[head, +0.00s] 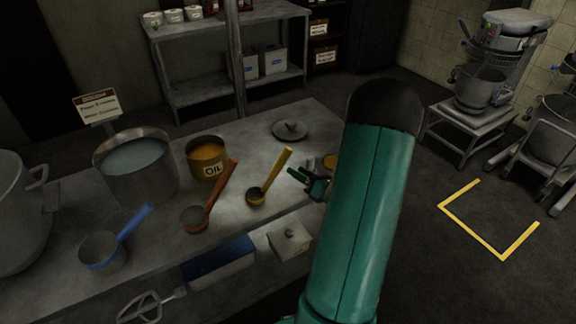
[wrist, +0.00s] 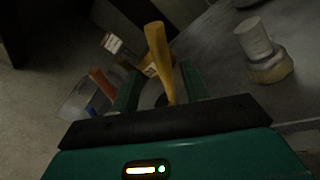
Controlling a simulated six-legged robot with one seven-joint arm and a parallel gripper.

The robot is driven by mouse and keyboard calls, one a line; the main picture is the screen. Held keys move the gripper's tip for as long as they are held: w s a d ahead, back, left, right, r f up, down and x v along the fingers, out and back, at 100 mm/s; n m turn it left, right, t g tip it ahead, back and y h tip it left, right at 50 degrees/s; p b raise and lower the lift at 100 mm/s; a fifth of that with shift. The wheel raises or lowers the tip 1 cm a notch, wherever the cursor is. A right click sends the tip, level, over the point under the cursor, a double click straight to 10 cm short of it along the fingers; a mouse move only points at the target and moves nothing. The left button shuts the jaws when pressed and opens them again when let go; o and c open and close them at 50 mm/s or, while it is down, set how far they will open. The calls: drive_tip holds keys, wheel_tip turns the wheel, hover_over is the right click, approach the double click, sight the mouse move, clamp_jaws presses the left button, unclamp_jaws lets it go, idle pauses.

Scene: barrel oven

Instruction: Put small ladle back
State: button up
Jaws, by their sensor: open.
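The yellow ladle (head: 257,194) is the smallest of three ladles on the metal table (head: 245,228). Its bowl is on the table and its handle slants up to the right. My gripper (head: 296,178) is open just right of this handle in the head view. In the wrist view, the yellow handle (wrist: 157,55) shows beyond and between the open fingers (wrist: 160,90); I cannot tell whether they touch it. An orange-red ladle (head: 196,217) and a blue ladle (head: 102,246) stand to the left.
An oil pot (head: 206,160), a water pot (head: 137,170) and a lid (head: 290,130) stand behind the ladles. A blue-sided box (head: 218,262) and a grey lidded container (head: 290,240) are at the front. A pale jar (wrist: 255,38) is right of my gripper in the wrist view.

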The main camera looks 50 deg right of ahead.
drive_tip(key=s, duration=0.5)
drive_tip(key=w+a+r+n+g+y, duration=0.2)
drive_tip(key=a+r+n+g+y, duration=0.15)
drive_tip(key=a+n, duration=0.45)
drive_tip(key=w+a+r+n+g+y, duration=0.1)
drive_tip(key=a+r+n+g+y, duration=0.3)
drive_tip(key=a, duration=0.6)
drive_tip(key=w+a+r+n+g+y, duration=0.2)
drive_tip(key=a+n+g, duration=0.2)
drive_tip(key=a+n, duration=0.45)
drive_tip(key=s+a+r+n+h, duration=0.9)
drive_tip(key=a+n+h, duration=0.1)
drive_tip(key=n, duration=1.2)
drive_tip(key=shift+a+g, duration=0.35)
drive_tip(key=shift+g, duration=0.1)
drive_tip(key=shift+r, duration=0.1)
